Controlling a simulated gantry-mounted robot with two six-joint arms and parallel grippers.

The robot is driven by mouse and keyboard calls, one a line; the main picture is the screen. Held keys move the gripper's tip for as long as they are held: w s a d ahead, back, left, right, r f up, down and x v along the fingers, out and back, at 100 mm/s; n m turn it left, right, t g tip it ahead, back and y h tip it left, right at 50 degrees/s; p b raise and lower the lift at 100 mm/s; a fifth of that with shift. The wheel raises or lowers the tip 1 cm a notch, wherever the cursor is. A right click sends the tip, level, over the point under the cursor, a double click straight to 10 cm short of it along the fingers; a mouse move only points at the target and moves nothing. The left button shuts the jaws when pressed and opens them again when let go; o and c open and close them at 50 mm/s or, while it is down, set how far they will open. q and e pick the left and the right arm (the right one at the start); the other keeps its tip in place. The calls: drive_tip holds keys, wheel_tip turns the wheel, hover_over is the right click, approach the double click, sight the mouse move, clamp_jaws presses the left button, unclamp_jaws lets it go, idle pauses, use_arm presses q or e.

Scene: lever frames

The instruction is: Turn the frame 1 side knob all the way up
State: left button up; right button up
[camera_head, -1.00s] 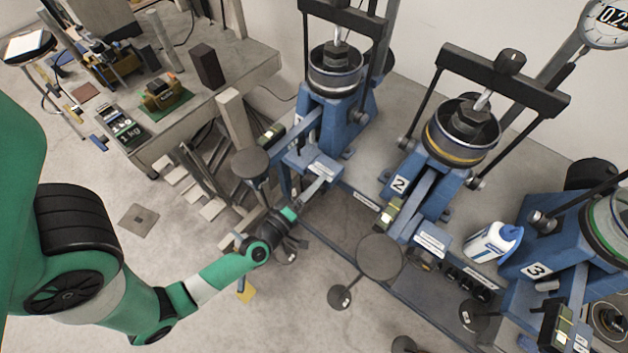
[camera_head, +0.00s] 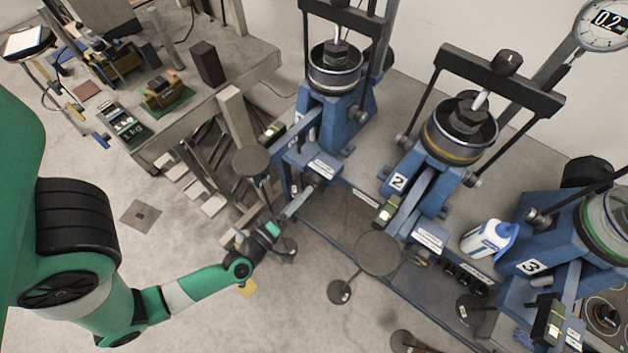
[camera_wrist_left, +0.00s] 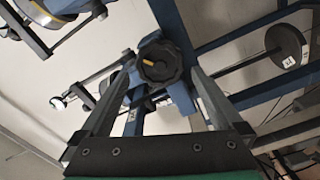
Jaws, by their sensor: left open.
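The side knob (camera_wrist_left: 160,62) is a black, lobed knob with an orange mark towards its upper left, in the left wrist view. It sits on a blue part of frame 1 (camera_head: 343,112), the leftmost blue lever frame in the head view, where the knob is too small to make out clearly. My left gripper (camera_head: 298,203) points at the lower front of this frame. Its two fingers, also in the left wrist view (camera_wrist_left: 160,78), are open, one on each side of the knob in the picture. I see no contact. My right gripper is out of view.
Frame 2 (camera_head: 434,182) and frame 3 (camera_head: 530,266) stand to the right, with a white bottle (camera_head: 487,239) between them. A round dark disc (camera_head: 251,162) stands just above my gripper, another (camera_head: 378,253) to its right. A grey bench (camera_head: 220,82) is behind left.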

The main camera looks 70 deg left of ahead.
sight(312, 185)
use_arm(q)
drive_tip(key=shift+s+a+r+n+y, duration=0.1)
drive_tip(key=shift+a+n+y, duration=0.05)
drive_tip(key=shift+n, duration=0.4)
drive_tip(key=shift+s+a+r+n+y, duration=0.1)
drive_tip(key=shift+n+y, duration=0.05)
drive_tip(key=shift+n, duration=0.4)
drive_tip(key=s+d+n+p, duration=0.3)
drive_tip(key=n+p, duration=0.2)
drive_tip(key=n, duration=0.1)
drive_tip(key=b+x, duration=0.1)
drive_tip(key=x, duration=0.2)
drive_tip(key=b+x, duration=0.1)
drive_tip(key=x, duration=0.2)
drive_tip(key=b+x, duration=0.1)
drive_tip(key=x, duration=0.2)
drive_tip(key=shift+w+a+f+b, duration=0.1)
drive_tip(key=shift+a+f+b, duration=0.05)
drive_tip(key=shift+f+b, duration=0.15)
drive_tip(key=shift+w+a, duration=0.15)
drive_tip(key=shift+w, duration=0.2)
drive_tip(key=shift+c, duration=0.3)
clamp_jaws()
